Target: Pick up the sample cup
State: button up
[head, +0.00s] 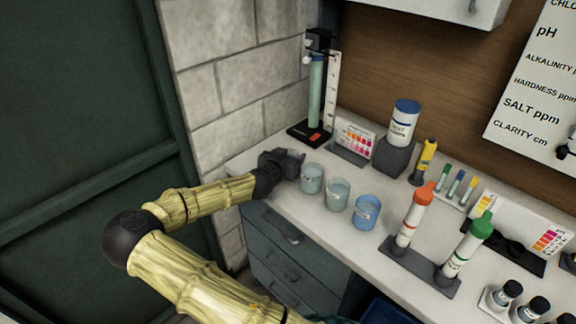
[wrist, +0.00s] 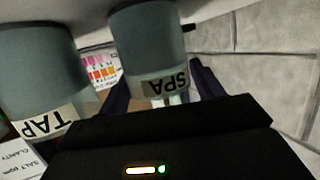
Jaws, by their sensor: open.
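Three sample cups stand in a row on the counter in the head view: a clear left cup (head: 312,178), a clear middle cup (head: 338,195) and a bluer right cup (head: 366,212). My gripper (head: 294,163) is low over the counter, just left of the left cup. In the wrist view a cup labelled SPA (wrist: 147,45) lies ahead, in line with the gap between the open fingers of my gripper (wrist: 162,90). A cup labelled TAP (wrist: 38,75) is to its left, outside the fingers. I cannot tell whether a finger touches the SPA cup.
A tube stand (head: 316,90) and a colour chart (head: 355,140) are behind the cups. A white jar (head: 403,122) sits on a grey block. Orange-capped (head: 413,215) and green-capped bottles (head: 468,245) stand to the right. The block wall (head: 240,85) is close on the left.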

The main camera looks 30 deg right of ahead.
jog(key=shift+d, duration=0.1)
jog(key=c, duration=0.8)
jog(key=shift+c, duration=0.2)
notch_tip(320, 180, up, 10)
dwell(0.5)
